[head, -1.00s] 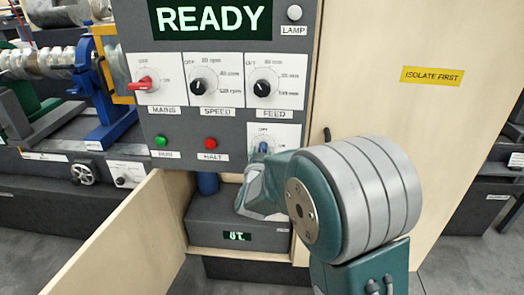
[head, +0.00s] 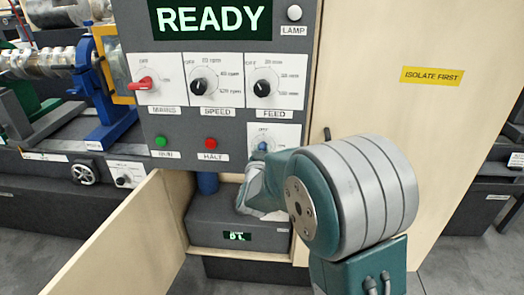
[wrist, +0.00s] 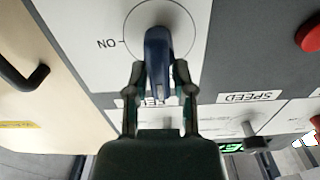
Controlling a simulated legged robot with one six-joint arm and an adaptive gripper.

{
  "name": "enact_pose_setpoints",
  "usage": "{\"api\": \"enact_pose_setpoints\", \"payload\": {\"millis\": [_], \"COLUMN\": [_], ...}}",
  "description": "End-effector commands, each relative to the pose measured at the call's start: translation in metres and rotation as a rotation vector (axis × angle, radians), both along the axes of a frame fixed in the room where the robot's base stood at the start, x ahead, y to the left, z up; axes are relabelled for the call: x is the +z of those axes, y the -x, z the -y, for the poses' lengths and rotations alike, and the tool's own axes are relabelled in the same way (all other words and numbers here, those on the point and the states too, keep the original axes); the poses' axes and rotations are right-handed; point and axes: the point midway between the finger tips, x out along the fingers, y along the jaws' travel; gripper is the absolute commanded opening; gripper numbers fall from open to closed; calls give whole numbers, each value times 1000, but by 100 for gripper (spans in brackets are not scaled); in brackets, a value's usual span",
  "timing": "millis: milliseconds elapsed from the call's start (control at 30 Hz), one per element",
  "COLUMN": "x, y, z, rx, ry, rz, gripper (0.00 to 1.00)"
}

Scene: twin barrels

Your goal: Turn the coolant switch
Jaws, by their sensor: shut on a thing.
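The coolant switch is a blue knob (wrist: 157,48) on a white dial plate (wrist: 100,25) low on the grey panel. In the wrist view the knob stands upright, with an upside-down "ON" mark to its left. My gripper (wrist: 159,76) has one finger on each side of the knob and is shut on it.
Above are the MAINS (head: 145,84), SPEED (head: 203,85) and FEED (head: 262,88) knobs. RUN (head: 160,141) and HALT (head: 211,143) buttons are to the left. An open wooden door (head: 120,240) stands lower left. A black handle (wrist: 22,78) is near my gripper.

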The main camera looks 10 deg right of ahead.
Motion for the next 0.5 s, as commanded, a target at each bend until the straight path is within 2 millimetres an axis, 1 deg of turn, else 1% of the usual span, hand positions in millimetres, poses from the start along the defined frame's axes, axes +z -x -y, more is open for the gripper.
{"api": "enact_pose_setpoints", "payload": {"millis": [33, 267, 500], "x": [-2, -3, -4], "y": [0, 1, 1], "z": [-1, 0, 2], "rx": [3, 3, 3], "ry": [-5, -59, -211], "rz": [-5, 11, 59], "gripper": [0, 0, 0]}}
